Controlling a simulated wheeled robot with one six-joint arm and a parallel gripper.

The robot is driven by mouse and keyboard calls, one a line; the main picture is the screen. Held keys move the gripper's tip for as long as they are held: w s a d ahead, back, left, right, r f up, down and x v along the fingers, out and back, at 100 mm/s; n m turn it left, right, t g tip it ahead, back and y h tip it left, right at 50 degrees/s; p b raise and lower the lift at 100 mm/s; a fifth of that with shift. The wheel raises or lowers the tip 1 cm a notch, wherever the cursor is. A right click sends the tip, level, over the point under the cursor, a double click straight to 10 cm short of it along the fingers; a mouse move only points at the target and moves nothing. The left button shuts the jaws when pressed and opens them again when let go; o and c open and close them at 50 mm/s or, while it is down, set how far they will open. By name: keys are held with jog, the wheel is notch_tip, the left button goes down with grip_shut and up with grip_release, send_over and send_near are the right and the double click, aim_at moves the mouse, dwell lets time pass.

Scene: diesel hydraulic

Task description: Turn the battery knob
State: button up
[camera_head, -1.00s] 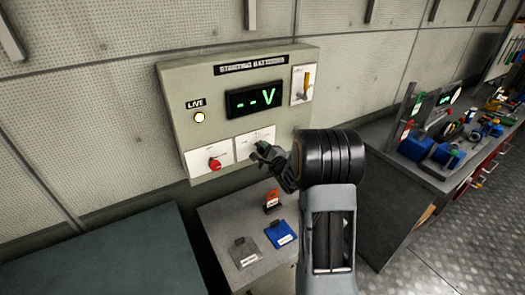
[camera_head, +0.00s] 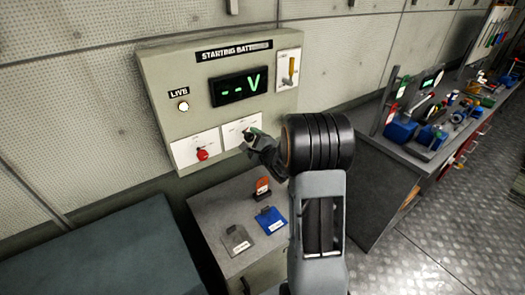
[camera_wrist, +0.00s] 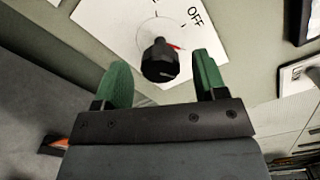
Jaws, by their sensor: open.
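The battery panel (camera_head: 160,85) is a beige box on the wall, with a green "--V" display (camera_head: 239,88). The black battery knob (camera_wrist: 160,62) shows in the wrist view on a white plate (camera_wrist: 110,18) marked OFF, with a red mark at its side. My gripper (camera_wrist: 160,80) is open, with its green fingers on either side of the knob and apart from it. In the head view my gripper (camera_head: 251,138) is in front of the panel's lower right plate and hides most of the knob.
A red knob (camera_head: 202,154) sits on the panel's left plate, below a white LIVE lamp (camera_head: 183,106). A small cabinet (camera_head: 213,198) below holds an orange item (camera_head: 262,186), a blue item (camera_head: 271,220) and a grey item (camera_head: 236,242). A workbench (camera_head: 375,165) with tools stands at right.

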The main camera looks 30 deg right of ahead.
jog(key=s+d+b, duration=0.1)
jog(key=s+b, duration=0.1)
jog(key=s, duration=1)
jog(key=shift+s+d, duration=0.2)
